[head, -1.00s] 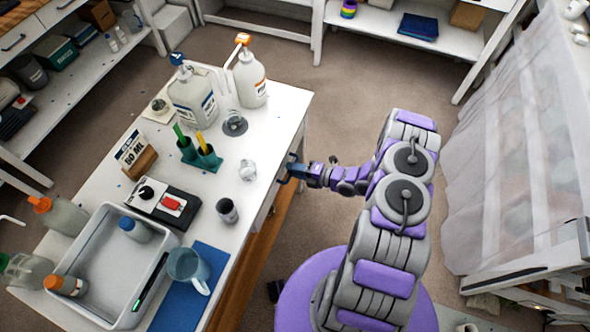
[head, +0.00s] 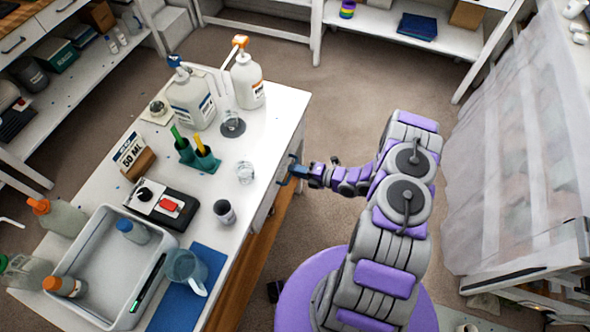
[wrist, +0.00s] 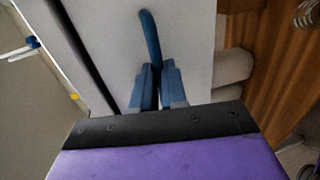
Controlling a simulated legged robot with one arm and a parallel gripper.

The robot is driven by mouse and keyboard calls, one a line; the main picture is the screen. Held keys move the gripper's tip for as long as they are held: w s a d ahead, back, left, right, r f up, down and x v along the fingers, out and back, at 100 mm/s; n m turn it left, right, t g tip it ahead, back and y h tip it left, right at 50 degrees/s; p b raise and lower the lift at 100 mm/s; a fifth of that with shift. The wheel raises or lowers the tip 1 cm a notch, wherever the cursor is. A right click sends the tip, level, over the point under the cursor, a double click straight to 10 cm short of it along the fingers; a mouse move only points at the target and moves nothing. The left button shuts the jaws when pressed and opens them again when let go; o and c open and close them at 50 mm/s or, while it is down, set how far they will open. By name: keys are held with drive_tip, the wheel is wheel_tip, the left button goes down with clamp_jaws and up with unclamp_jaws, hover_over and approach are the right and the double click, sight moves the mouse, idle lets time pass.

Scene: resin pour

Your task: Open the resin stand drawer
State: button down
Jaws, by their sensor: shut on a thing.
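The resin stand (head: 100,205) is the white bench on the left in the head view. Its drawer front (head: 262,205) is on the side facing my arm. The drawer front also shows as a pale panel in the wrist view (wrist: 190,40). A blue curved handle (wrist: 150,35) stands out against that panel. My gripper (head: 293,172) is at the bench's right side, below the top. In the wrist view, my gripper's two blue fingers (wrist: 158,82) are shut on the handle's lower end. How far the drawer stands out cannot be told clearly.
The bench top holds pump bottles (head: 193,98), a grey cup (head: 224,211), a clear jug (head: 187,268) and a white tray (head: 150,292). A wooden lower shelf (head: 243,275) lies below the drawer.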

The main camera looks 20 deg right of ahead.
drive_tip(key=f+p+v, duration=0.1)
drive_tip(key=f+v, duration=0.1)
drive_tip(key=v, duration=0.9)
drive_tip(key=f+p+v, duration=0.1)
drive_tip(key=f+v, duration=0.1)
drive_tip(key=v, duration=1)
drive_tip(key=shift+s+d+f, duration=0.4)
drive_tip(key=shift+s+f, duration=0.05)
drive_tip(key=shift+f, duration=0.15)
drive_tip(key=c, duration=1.4)
unclamp_jaws()
drive_tip(key=shift+o, duration=1.1)
drive_tip(key=shift+w+r, duration=0.1)
drive_tip(key=p+v, duration=0.3)
drive_tip(key=v, duration=1.4)
drive_tip(key=shift+d, duration=0.2)
